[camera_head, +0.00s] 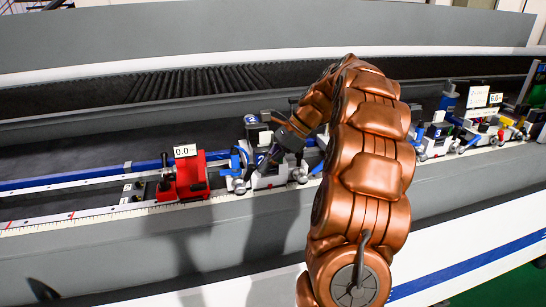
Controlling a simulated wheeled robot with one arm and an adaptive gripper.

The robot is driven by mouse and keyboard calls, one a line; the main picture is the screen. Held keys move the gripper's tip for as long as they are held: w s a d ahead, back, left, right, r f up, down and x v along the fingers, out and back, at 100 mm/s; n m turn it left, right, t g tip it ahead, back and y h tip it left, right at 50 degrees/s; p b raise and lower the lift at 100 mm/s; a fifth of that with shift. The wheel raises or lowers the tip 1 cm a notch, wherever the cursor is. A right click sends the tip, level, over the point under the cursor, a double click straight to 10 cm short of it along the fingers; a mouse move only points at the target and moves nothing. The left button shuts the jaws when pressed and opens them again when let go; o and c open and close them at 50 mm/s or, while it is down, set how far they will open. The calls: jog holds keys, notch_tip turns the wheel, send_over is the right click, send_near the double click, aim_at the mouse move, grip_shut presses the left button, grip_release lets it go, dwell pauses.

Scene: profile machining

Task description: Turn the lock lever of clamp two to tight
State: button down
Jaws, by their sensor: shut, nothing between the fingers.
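A white and blue clamp (268,178) sits on the rail just right of the red stop block, left of my arm. It carries small blue number plates, too small to read surely, so I cannot be certain it is clamp two. My gripper (272,152) is small and dark, shut and empty, at the upper part of this clamp. Whether it touches the clamp is unclear.
A red block (188,178) with a "0.0" sign (185,151) stands on the rail at the left. More clamps (436,140) stand farther right, near a "6.0" sign (496,98). My copper arm hides the rail between. A grey machine wall (240,40) runs behind.

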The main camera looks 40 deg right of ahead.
jog(key=shift+x, duration=0.8)
jog(key=shift+w+a+r+h+p, duration=0.1)
jog(key=shift+a+r+h+p, duration=0.1)
jog(key=shift+h+p, duration=0.3)
